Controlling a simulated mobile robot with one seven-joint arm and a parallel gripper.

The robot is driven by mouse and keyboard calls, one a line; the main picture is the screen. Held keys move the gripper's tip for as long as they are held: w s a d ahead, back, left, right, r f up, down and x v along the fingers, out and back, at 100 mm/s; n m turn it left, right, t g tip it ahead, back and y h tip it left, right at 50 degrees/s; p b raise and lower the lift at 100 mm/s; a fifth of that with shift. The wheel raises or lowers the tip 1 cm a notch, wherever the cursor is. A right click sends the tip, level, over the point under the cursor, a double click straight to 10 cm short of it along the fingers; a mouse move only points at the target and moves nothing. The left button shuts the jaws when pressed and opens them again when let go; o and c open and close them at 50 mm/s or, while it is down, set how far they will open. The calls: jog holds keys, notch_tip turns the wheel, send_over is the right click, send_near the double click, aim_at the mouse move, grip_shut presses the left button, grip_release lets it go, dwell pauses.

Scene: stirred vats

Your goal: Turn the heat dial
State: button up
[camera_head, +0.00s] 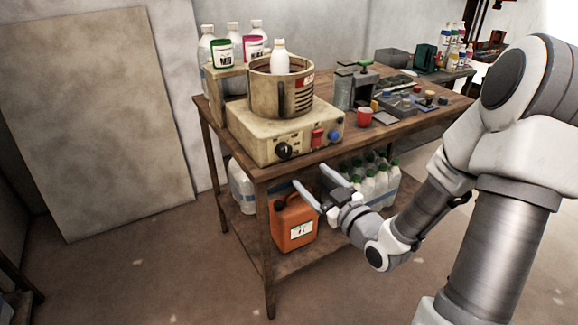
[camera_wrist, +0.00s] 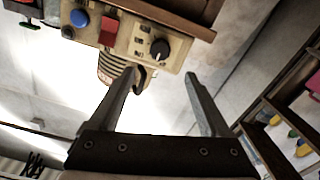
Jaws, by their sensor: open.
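The stirrer hot plate (camera_head: 258,147) is a beige box on the wooden bench, with a metal pot (camera_head: 281,98) on top. Its front panel carries a black dial with a pale pointer mark (camera_head: 284,150), a red switch (camera_head: 316,137) and a blue knob (camera_head: 334,135). No readable label shows which is the heat dial. My gripper (camera_head: 311,176) is open and empty in front of the bench, below panel height and apart from it. In the wrist view the panel appears upside down, with the black dial (camera_wrist: 159,48) beyond and between the open fingertips (camera_wrist: 160,73).
A white bottle (camera_head: 279,57) stands in the pot. The bench edge (camera_head: 300,163) lies between my gripper and the panel. An orange canister (camera_head: 293,222) and capped bottles (camera_head: 370,184) fill the lower shelf. A red cup (camera_head: 364,117) stands right of the box. Floor in front is clear.

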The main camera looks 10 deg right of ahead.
aim_at(287, 153)
jog(key=b+x, duration=0.1)
jog(key=x, duration=1)
jog(key=shift+w+a, duration=0.15)
jog(key=shift+w, duration=0.2)
grip_shut()
jog(key=shift+m, duration=0.3)
jog(key=m+p, duration=0.1)
jog(key=m, duration=0.2)
jog(key=shift+m, duration=0.3)
jog(key=shift+f+m+p, duration=0.1)
jog(key=shift+m+p, duration=0.85)
jog(key=shift+m, duration=1.35)
